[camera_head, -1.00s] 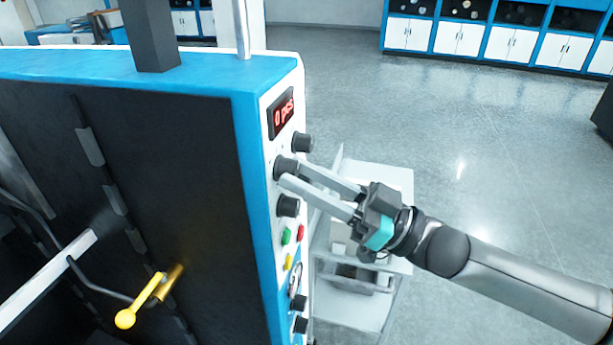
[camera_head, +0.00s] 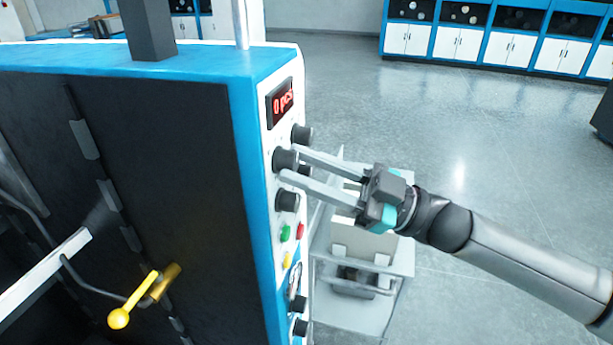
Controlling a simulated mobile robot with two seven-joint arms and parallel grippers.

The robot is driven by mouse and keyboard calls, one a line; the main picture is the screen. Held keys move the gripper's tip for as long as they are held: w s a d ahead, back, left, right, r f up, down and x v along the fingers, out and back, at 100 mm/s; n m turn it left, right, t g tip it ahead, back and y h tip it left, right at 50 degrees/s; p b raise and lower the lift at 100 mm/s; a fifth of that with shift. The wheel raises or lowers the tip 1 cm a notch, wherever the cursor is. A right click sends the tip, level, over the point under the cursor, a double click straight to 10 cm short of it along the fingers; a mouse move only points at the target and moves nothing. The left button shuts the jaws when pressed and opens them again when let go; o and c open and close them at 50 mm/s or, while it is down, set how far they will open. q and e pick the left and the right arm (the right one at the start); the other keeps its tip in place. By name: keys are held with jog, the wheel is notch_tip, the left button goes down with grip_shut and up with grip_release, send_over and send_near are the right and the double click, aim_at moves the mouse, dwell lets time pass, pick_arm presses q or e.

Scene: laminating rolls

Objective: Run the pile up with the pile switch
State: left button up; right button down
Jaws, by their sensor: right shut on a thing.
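The machine's white control panel (camera_head: 267,165) carries a column of black knobs. My right gripper (camera_head: 291,162) reaches in from the right with its two grey fingers on either side of the second black knob from the top (camera_head: 283,159), and is shut on it. Another black knob (camera_head: 300,135) is above it and one (camera_head: 287,200) is just below. No label on the panel is readable, so I cannot tell by name which knob is the pile switch. The red display (camera_head: 283,103) at the top seems to read "0 pcs". My left gripper is out of view.
Green (camera_head: 285,233), red (camera_head: 300,230) and yellow (camera_head: 288,258) buttons sit below the knobs. A yellow-handled lever (camera_head: 133,302) is on the dark machine side. A pale stand (camera_head: 370,300) is beneath my right arm.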

jog(key=n+g, duration=0.1)
jog(key=n, duration=0.2)
jog(key=n+g+b, duration=0.1)
jog(key=n+g, duration=0.1)
jog(key=n, duration=0.1)
jog(key=shift+w+r+h, duration=0.1)
jog(key=shift+w+h, duration=0.05)
jog(key=shift+h, duration=0.15)
jog(key=shift+n, duration=0.4)
jog(key=c, duration=0.5)
grip_release()
jog(key=shift+c, duration=0.2)
jog(key=shift+d, duration=0.15)
jog(key=b+v, duration=0.4)
jog(key=v, duration=1.1)
jog(key=shift+b, duration=0.35)
